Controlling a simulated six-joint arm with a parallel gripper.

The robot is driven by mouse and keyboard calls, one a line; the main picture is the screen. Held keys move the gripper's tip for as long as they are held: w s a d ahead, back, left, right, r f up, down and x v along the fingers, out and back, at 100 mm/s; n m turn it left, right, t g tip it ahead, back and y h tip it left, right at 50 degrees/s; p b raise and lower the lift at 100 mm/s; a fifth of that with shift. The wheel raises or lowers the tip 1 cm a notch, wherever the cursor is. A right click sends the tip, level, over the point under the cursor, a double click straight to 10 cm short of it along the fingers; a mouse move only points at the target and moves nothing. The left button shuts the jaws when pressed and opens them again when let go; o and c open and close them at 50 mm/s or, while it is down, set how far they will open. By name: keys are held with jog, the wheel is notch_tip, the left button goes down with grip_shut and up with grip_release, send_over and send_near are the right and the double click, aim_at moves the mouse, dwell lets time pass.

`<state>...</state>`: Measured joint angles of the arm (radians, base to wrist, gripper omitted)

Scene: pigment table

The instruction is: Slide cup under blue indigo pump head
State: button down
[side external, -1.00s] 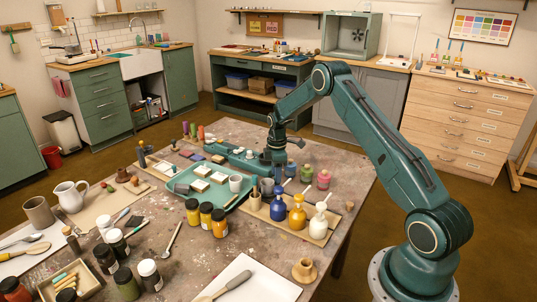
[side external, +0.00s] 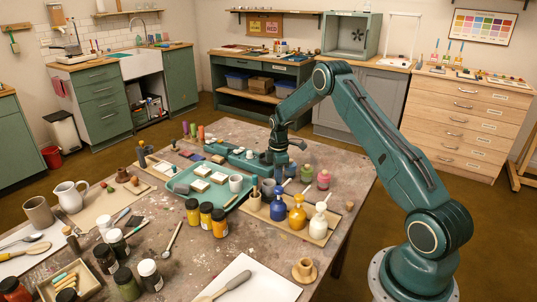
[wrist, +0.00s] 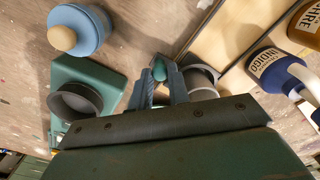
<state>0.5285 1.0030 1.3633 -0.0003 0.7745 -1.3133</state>
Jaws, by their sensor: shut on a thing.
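A grey cup (wrist: 205,94) shows in the wrist view, partly hidden behind my right finger. My gripper (wrist: 159,70) is shut at the cup's left side; a small teal thing shows between the fingertips. The blue bottle (wrist: 264,67) labelled INDIGO stands right of the cup, apart from it. Its white pump head (wrist: 300,74) also lies right of the cup. In the side view the blue bottle (side external: 278,211) stands in front of my gripper (side external: 279,167). The cup cannot be made out clearly there.
Yellow (side external: 297,219) and white (side external: 318,226) pump bottles stand on the same wooden board. A teal tray (side external: 213,207) lies to the left. In the wrist view another dark cup (wrist: 76,102) sits on a teal block, near a light-blue knobbed thing (wrist: 80,20).

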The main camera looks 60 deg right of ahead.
jog(key=s, duration=0.8)
jog(key=shift+s, duration=0.2)
jog(key=c, duration=1.3)
grip_release()
jog(key=shift+c, duration=0.2)
jog(key=shift+r, duration=0.1)
notch_tip(320, 180, up, 14)
